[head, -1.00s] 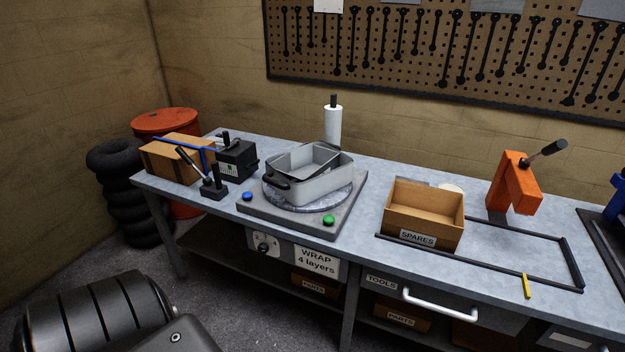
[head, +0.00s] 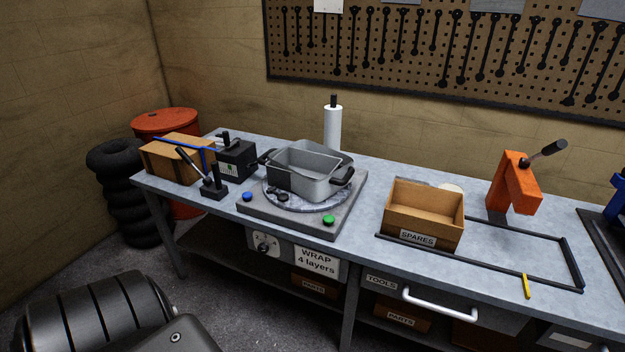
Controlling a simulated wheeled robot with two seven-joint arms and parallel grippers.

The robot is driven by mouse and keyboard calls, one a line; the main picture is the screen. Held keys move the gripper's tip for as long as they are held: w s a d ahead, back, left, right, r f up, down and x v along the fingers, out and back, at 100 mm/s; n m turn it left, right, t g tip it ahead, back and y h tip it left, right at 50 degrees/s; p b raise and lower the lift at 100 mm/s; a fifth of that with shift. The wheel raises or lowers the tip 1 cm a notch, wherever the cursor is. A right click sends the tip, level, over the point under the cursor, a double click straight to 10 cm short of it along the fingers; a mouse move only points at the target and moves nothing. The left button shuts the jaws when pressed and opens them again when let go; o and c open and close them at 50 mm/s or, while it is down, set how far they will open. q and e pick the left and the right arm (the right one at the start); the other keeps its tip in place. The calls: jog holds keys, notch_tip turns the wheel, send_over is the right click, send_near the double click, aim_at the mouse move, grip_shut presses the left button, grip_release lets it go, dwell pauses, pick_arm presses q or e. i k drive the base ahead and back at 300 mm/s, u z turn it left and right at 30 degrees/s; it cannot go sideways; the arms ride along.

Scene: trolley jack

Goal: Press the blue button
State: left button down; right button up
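The blue button (head: 247,197) sits on the front left corner of a square grey turntable base (head: 285,223) on the workbench. A green button (head: 328,220) is on the base's front right corner. On the round plate (head: 330,204) stands a grey tub (head: 307,182) with black handles at its left and right ends. A large dark rounded arm part of mine (head: 95,315) fills the lower left, away from the bench. No gripper fingers show in the head view.
A black lever stand (head: 213,189), a black box (head: 237,160) and a strapped carton (head: 178,158) stand left of the base. A white roll (head: 332,130) stands behind it. The SPARES box (head: 424,213) and an orange press (head: 513,184) are to the right.

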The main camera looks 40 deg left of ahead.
aim_at(247, 194)
jog(key=u, duration=1.4)
